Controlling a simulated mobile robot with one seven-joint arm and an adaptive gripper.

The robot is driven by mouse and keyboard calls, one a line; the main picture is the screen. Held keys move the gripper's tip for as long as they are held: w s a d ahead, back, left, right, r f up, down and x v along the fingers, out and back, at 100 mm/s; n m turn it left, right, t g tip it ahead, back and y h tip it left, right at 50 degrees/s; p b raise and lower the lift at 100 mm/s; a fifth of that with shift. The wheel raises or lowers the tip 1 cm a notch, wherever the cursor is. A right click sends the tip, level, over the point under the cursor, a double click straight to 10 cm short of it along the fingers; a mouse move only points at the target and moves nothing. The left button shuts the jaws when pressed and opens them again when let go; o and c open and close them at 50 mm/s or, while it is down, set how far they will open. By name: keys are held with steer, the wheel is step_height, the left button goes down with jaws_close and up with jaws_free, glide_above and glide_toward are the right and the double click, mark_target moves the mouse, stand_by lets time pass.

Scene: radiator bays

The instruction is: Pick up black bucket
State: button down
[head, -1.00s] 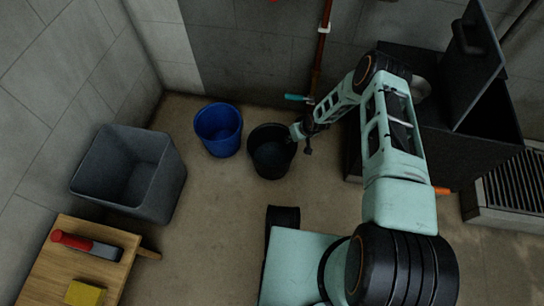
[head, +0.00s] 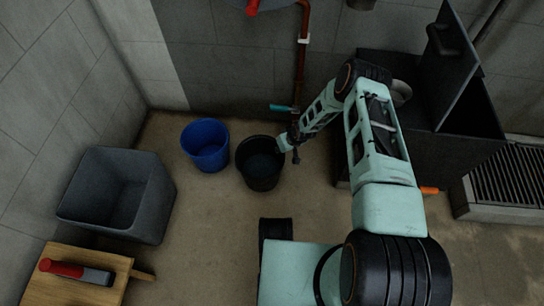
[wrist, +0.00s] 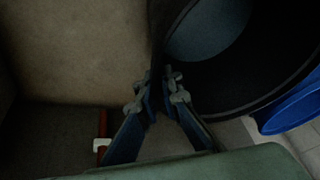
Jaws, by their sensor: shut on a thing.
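The black bucket (head: 259,170) stands upright on the floor near the back wall in the head view, beside a blue bucket. Its open mouth and dark inside fill the upper right of the wrist view (wrist: 262,95). My gripper (head: 287,146) is at the bucket's right rim in the head view. In the wrist view my gripper (wrist: 160,84) is shut on the bucket's rim, with the wall between the fingertips. Whether the bucket touches the floor is hard to tell.
The blue bucket (head: 206,147) is close on the left. A grey tub (head: 120,196) and a wooden table (head: 62,285) with a red-handled tool (head: 77,271) are at left. A dark open-lidded box (head: 462,140) is at right. Floor in front of the buckets is clear.

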steer(key=shift+w+r+p, duration=0.3)
steer(key=shift+w+r, duration=0.05)
steer(key=shift+r, duration=0.45)
step_height(320, 180, up, 2)
steer(key=shift+p, duration=0.4)
steer(key=s+r+p, duration=0.3)
steer(key=s+r, duration=0.1)
steer(key=s, duration=0.3)
steer(key=s+d+r+p, duration=0.1)
steer(key=s+r+p, duration=0.2)
steer(key=s+r, duration=0.2)
steer(key=shift+s+r, duration=0.25)
steer(key=shift+s, duration=0.95)
steer(key=shift+r+g+y, duration=0.4)
steer(key=shift+r+y, duration=0.1)
steer(key=shift+y, duration=0.1)
